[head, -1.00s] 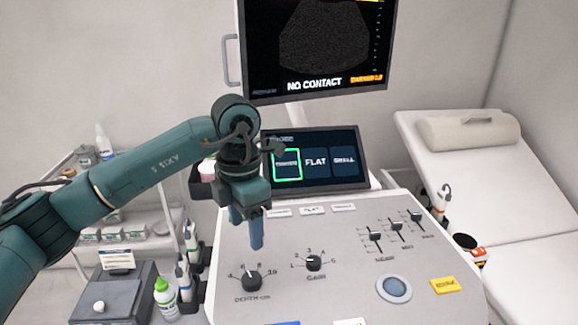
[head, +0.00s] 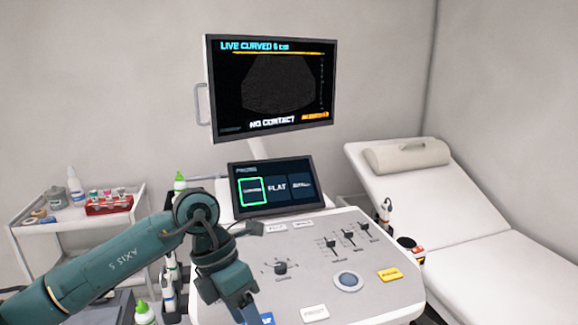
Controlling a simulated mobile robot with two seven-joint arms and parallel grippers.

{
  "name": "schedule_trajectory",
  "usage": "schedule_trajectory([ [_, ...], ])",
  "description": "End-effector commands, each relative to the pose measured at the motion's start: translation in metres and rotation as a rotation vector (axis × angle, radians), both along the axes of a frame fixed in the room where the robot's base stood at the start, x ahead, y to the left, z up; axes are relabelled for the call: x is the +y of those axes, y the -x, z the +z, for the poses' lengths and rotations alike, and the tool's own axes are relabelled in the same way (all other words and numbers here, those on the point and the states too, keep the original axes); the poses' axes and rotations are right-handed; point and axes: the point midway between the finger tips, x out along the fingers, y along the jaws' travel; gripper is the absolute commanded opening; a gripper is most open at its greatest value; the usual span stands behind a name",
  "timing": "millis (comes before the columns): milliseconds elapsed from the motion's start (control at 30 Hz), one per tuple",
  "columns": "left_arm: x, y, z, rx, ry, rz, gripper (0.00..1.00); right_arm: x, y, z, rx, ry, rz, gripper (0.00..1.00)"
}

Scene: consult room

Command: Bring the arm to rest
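My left arm comes in from the left in the head view. Its gripper (head: 247,306) points down over the front left part of the ultrasound console (head: 372,292), near a blue key (head: 262,320). The fingers look close together, but their gap is not clear and I see nothing held. The depth knob is hidden behind the arm. My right gripper is not in view.
The monitor (head: 270,88) reads "NO CONTACT", and the touch panel (head: 270,187) has its left tile outlined green. An exam bed (head: 445,215) stands at right. A white trolley (head: 80,228) with bottles and a red rack (head: 108,203) stands at left. Open air lies above the console's right side.

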Motion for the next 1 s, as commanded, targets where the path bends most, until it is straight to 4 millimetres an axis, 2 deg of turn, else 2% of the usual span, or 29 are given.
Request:
schedule_trajectory([
  [67, -0.031, 0.022, -0.008, 0.085, 0.161, -0.014, 0.59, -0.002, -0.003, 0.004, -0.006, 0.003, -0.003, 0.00],
  [167, -0.069, 0.050, -0.006, 0.206, 0.397, -0.001, 0.59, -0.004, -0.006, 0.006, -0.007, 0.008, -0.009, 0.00],
  [300, -0.115, 0.082, 0.020, 0.430, 0.803, 0.117, 0.59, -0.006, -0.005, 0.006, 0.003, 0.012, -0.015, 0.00],
  [433, -0.128, 0.082, 0.052, 0.662, 1.173, 0.356, 0.59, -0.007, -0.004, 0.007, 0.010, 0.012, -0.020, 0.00],
  [500, -0.122, 0.071, 0.062, 0.785, 1.344, 0.533, 0.59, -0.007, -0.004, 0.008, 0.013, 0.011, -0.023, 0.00],
  [567, -0.110, 0.057, 0.062, 0.886, 1.470, 0.707, 0.59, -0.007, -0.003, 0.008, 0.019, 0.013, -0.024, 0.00],
  [667, -0.079, 0.034, 0.043, 1.049, 1.629, 1.046, 0.59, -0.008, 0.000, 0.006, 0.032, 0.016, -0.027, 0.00],
  [767, -0.040, 0.020, 0.000, 1.197, 1.712, 1.437, 0.59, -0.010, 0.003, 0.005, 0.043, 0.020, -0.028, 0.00],
  [800, -0.024, 0.020, -0.023, 1.252, 1.720, 1.604, 0.59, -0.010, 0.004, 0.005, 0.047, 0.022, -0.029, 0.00],
  [867, 0.000, 0.028, -0.063, 1.329, 1.703, 1.863, 0.59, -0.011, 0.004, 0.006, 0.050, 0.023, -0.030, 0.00],
  [900, 0.014, 0.037, -0.087, 1.371, 1.674, 2.024, 0.59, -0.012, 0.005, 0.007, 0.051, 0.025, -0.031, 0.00],
  [967, 0.032, 0.055, -0.122, 1.424, 1.612, 2.245, 0.59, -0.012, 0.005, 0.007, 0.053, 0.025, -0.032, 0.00],
  [1000, 0.042, 0.068, -0.142, -1.408, -1.514, -2.299, 0.59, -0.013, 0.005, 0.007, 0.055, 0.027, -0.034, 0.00],
])
